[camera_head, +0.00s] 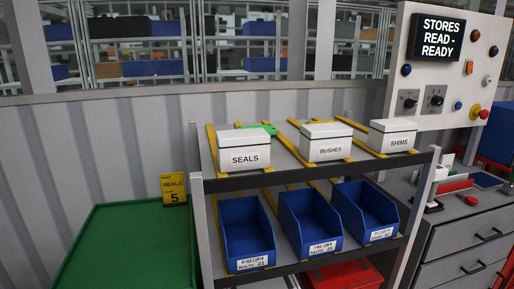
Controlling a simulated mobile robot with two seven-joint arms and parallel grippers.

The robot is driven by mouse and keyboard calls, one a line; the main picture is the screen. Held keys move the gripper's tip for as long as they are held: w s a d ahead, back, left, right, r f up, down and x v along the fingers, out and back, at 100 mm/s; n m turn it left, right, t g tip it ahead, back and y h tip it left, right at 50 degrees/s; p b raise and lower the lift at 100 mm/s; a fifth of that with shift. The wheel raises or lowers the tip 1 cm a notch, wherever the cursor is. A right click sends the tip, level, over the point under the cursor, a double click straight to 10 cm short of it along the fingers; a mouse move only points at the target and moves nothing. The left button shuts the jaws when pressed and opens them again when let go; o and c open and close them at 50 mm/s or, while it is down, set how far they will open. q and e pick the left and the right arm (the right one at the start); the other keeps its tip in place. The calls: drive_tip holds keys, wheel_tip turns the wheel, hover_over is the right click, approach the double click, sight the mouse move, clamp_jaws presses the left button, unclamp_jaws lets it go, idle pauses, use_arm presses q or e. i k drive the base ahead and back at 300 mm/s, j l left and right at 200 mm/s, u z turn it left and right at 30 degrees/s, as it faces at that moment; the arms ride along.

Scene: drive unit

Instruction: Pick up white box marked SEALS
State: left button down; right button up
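The white box marked SEALS (244,151) sits upright on the top shelf of the rack, at its left end, between yellow lane strips. A small green object shows just behind it. Neither of my grippers shows in the head view.
White boxes marked BUSHES (326,142) and SHIMS (393,136) stand to its right on the same shelf (300,173). Blue bins (247,236) fill the lower shelf. A green-topped surface (120,250) with a yellow SEALS 5 sign (174,190) is at left. A control panel (440,70) stands right.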

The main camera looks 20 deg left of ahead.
sight(245, 149)
drive_tip(key=i+l, duration=0.55)
drive_tip(key=l, duration=0.25)
drive_tip(key=i+l+u, duration=0.1)
drive_tip(key=i+l, duration=0.2)
drive_tip(key=u, duration=0.45)
drive_tip(key=l+u, duration=0.15)
drive_tip(key=u, duration=0.3)
drive_tip(key=l+u, duration=0.1)
drive_tip(key=u, duration=0.35)
